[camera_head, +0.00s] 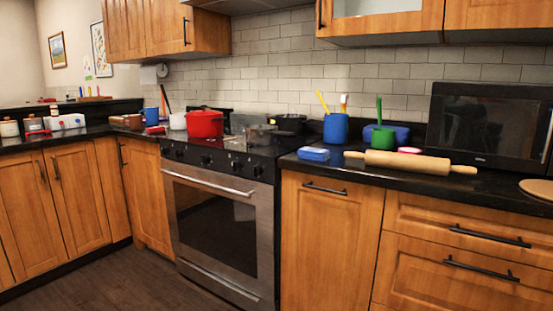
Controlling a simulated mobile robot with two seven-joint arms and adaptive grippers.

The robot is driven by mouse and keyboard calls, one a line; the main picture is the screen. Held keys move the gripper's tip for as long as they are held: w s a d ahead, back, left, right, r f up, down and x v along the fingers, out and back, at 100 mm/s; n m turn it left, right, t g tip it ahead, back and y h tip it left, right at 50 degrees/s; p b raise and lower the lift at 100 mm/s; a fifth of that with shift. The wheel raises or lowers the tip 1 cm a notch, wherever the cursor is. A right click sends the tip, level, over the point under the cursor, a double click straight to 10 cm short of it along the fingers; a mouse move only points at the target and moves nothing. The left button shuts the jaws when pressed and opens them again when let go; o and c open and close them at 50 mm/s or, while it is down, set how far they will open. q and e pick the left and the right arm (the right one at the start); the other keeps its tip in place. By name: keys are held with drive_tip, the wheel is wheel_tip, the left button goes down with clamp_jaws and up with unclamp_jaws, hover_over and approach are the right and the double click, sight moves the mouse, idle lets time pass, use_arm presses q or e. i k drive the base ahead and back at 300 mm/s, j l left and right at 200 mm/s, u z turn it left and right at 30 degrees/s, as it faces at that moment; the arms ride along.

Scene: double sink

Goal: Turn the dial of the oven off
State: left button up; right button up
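The oven (218,231) stands in the middle, with a steel door, a dark window and a long steel handle (208,182). Its black front panel (217,160) sits just under the cooktop and carries a row of several small dials. One dial (258,170) is at the right end and another (180,153) is nearer the left end. The dials are too small and dark to tell which way each points. Neither of my grippers is in view.
A red pot (204,123) and a grey pan (261,137) stand on the cooktop. A rolling pin (410,163), a blue cup (336,128) and a microwave (490,125) are on the right counter. Dark floor (92,285) is clear at the lower left.

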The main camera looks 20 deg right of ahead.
sight(205, 159)
drive_tip(key=i+j+z, duration=0.1)
drive_tip(key=z, duration=0.8)
drive_tip(key=i+j+z, duration=0.2)
drive_tip(key=j, duration=0.15)
drive_tip(key=j+z, duration=0.2)
drive_tip(key=j, duration=0.15)
drive_tip(key=j+z, duration=0.25)
drive_tip(key=i+j, duration=0.05)
drive_tip(key=j, duration=0.05)
